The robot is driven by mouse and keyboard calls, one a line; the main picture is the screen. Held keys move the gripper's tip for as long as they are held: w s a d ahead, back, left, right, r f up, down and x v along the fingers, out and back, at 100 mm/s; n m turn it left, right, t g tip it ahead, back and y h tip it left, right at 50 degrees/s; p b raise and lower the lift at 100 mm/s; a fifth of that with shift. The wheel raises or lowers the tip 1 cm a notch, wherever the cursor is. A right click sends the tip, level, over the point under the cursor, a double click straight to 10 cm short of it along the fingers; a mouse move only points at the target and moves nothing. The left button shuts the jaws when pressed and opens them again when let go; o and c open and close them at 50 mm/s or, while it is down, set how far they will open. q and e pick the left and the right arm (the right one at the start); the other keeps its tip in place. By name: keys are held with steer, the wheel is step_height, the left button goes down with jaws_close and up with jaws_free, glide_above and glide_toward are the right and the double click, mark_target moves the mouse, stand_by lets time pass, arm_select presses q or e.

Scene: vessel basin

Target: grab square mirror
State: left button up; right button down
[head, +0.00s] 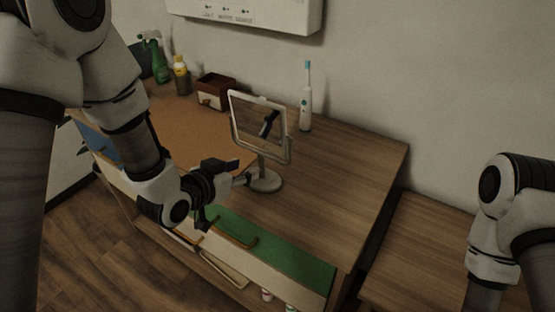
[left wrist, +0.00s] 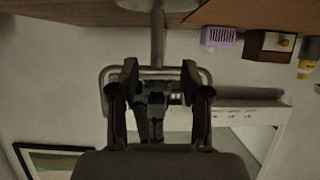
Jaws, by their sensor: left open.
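The square mirror (head: 258,127) stands upright on the wooden desk, with a light frame, a short stem and a round base (head: 265,183). My left gripper (head: 232,180) is open and empty, just left of the stem and below the frame in the head view. In the left wrist view, which is upside down, the mirror frame (left wrist: 207,76) and its stem (left wrist: 157,40) show beyond my open fingers (left wrist: 160,76), with the gripper reflected in the glass. Whether a finger touches the mirror cannot be told. My right arm shows at the right edge; its gripper is out of view.
A toothbrush (head: 306,103) stands upright behind the mirror. A brown box (head: 215,91), a yellow-capped bottle (head: 181,77) and a green spray bottle (head: 159,62) stand at the back left. A brown mat (head: 190,128) lies left of the mirror. The desk's right side (head: 345,165) is clear.

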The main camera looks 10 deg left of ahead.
mark_target(259, 162)
arm_select(q)
steer(key=shift+w+d+r, duration=0.1)
steer(key=shift+w+d, duration=0.7)
steer(key=shift+d, duration=0.05)
steer(key=x, duration=0.2)
steer(key=p+x, duration=0.1)
steer(key=x, duration=0.3)
steer(key=shift+a, duration=0.35)
steer(key=shift+d, duration=0.1)
steer(key=shift+s, duration=0.1)
steer(key=shift+c, duration=1.3)
jaws_close()
arm_select(e)
steer(key=shift+s+d+r, duration=0.1)
steer(key=shift+d+r, duration=0.05)
steer(key=shift+r, duration=0.65)
